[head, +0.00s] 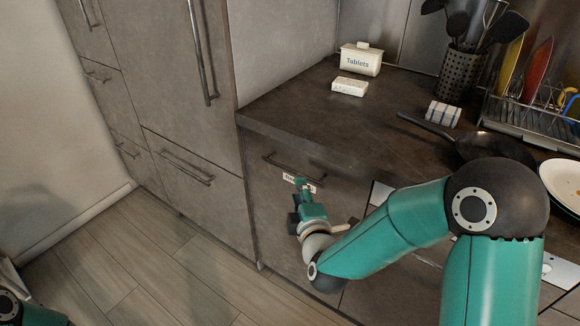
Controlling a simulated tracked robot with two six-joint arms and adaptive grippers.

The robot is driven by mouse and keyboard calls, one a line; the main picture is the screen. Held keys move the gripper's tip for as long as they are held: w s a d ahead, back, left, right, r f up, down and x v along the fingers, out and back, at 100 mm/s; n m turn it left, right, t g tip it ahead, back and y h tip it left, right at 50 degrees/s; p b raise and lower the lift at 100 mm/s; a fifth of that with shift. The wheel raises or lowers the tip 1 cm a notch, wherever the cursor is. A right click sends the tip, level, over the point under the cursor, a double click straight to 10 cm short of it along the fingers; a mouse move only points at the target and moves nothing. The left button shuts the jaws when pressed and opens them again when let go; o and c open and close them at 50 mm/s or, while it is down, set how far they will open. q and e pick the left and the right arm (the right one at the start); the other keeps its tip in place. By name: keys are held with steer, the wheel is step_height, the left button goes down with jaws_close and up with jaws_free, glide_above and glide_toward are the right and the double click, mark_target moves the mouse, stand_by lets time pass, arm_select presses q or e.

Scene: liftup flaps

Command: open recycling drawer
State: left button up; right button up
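A grey drawer front (268,198) sits under the dark countertop, with a dark horizontal bar handle (294,166) near its top. It looks closed, flush with the cabinet. A small white label (299,183) is just below the handle, its text partly hidden. My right gripper (304,188) is in front of the label, just below the handle. It points toward the drawer front, and I cannot tell whether it touches it. Its fingers are too small and hidden to read. Only part of my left arm shows at the bottom left corner; its gripper is out of view.
The countertop (330,115) holds a tablets box (361,60), a sponge-like white block (349,87), a striped cloth roll (443,114), a pan (490,148) and a dish rack (530,118). Tall cabinets (160,70) stand left. The wooden floor (150,262) is clear.

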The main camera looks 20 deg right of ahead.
mark_target(292, 170)
steer(key=w, duration=0.3)
steer(key=w+f, duration=0.1)
steer(key=w, duration=0.2)
steer(key=w+d, duration=0.1)
steer(key=w, duration=0.2)
steer(key=shift+w+f, duration=0.15)
jaws_close()
